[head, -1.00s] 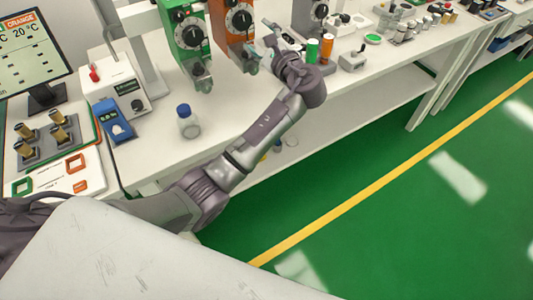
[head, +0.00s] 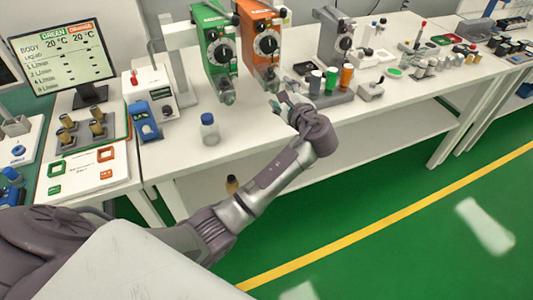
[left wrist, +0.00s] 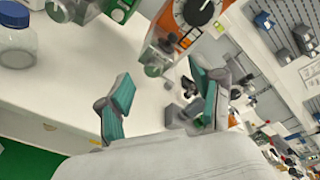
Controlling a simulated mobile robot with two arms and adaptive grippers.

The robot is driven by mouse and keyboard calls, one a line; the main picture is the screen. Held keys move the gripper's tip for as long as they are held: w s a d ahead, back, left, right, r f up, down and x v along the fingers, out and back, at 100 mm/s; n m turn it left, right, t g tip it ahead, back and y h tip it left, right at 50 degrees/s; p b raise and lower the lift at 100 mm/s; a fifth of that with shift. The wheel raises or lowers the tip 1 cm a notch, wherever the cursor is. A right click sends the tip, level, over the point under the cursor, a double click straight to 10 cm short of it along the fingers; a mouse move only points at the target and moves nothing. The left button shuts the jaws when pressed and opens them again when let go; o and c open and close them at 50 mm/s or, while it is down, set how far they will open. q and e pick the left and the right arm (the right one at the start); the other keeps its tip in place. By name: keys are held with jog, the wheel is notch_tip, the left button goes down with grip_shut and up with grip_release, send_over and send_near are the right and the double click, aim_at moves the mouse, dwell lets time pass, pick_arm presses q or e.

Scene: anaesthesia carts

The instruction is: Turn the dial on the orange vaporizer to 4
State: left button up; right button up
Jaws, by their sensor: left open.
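The orange vaporizer (head: 256,22) stands on the white bench, right of the green vaporizer (head: 212,30). Its black dial (head: 266,43) has a white scale ring and faces me; the setting is too small to read. In the left wrist view the dial (left wrist: 197,12) is at the top, partly cut off by the edge. My left gripper (head: 278,104) is in front of and below the orange vaporizer, apart from the dial. Its two teal-padded fingers are spread and empty in the left wrist view (left wrist: 160,95). My right gripper is in neither view.
A blue-capped bottle (head: 209,129) stands at the bench's front edge, left of my arm. A grey vaporizer-like unit (head: 333,38) and orange and green cylinders (head: 347,76) stand to the right. A monitor (head: 65,58) stands at the left.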

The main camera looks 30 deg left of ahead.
pick_arm(q)
jog(key=s+d+f+n+g+h, duration=0.1)
jog(key=s+f+n+h, duration=0.3)
jog(key=s+f, duration=0.7)
jog(key=shift+s+f+n+g, duration=0.15)
jog(key=shift+f+n+g, duration=0.15)
jog(key=shift+f+g, duration=0.55)
jog(key=shift+d, duration=0.1)
